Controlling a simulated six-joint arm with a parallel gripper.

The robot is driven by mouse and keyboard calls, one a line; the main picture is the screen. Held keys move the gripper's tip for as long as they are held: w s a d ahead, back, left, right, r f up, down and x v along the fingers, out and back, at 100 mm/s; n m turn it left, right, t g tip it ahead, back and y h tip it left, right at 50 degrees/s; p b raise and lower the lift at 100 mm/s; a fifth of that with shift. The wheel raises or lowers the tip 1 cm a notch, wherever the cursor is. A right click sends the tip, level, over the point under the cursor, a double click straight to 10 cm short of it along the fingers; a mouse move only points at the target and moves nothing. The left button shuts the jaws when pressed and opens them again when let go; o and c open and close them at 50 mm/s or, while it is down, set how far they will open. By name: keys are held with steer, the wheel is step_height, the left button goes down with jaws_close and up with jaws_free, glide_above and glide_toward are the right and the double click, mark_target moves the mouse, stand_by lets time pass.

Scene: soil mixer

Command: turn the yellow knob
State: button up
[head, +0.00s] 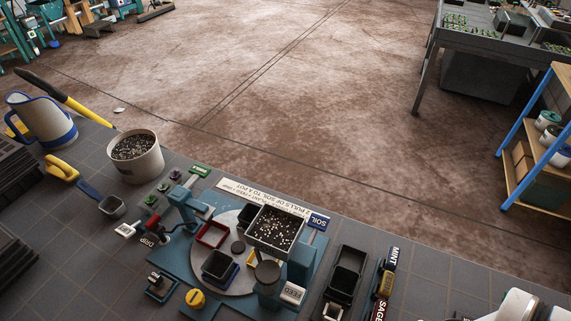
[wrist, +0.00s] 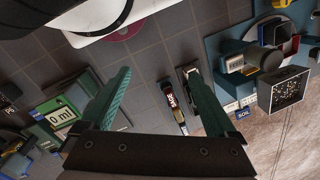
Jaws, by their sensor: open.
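The yellow knob (head: 196,299) is a round cap with a slot across it. It sits at the front left of the blue soil mixer (head: 205,313) in the head view. In the wrist view, a small yellow piece at the top right edge may be the knob, but I cannot tell. My gripper (wrist: 158,75) shows in the wrist view with its two green fingers spread apart and nothing between them. Only white parts of my arm show at the bottom right of the head view. My gripper is well apart from the mixer.
A soil hopper (head: 276,230) and a turntable (head: 238,288) with small pots are on the mixer. A black tray (head: 344,278) and label blocks (head: 384,284) lie to its right. A soil bucket (head: 136,158) and a jug (head: 42,120) stand at the left.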

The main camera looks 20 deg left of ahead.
steer(key=w+a+n, duration=0.1)
steer(key=n, duration=0.1)
steer(key=w+a+r+n, duration=0.1)
steer(key=w+a+n, duration=0.1)
steer(key=w+a+r+n, duration=0.1)
steer(key=w+n, duration=0.1)
steer(key=shift+a+r+g, duration=0.15)
steer(key=shift+a+g, duration=0.15)
steer(key=shift+a, duration=0.05)
steer(key=shift+c, duration=0.8)
steer(key=n+h, duration=0.2)
steer(key=n, duration=2.1)
glide_above(193, 297)
step_height(193, 297, down, 4)
step_height(193, 297, down, 14)
steer(key=shift+f, duration=0.75)
steer(key=shift+c, duration=0.4)
jaws_close()
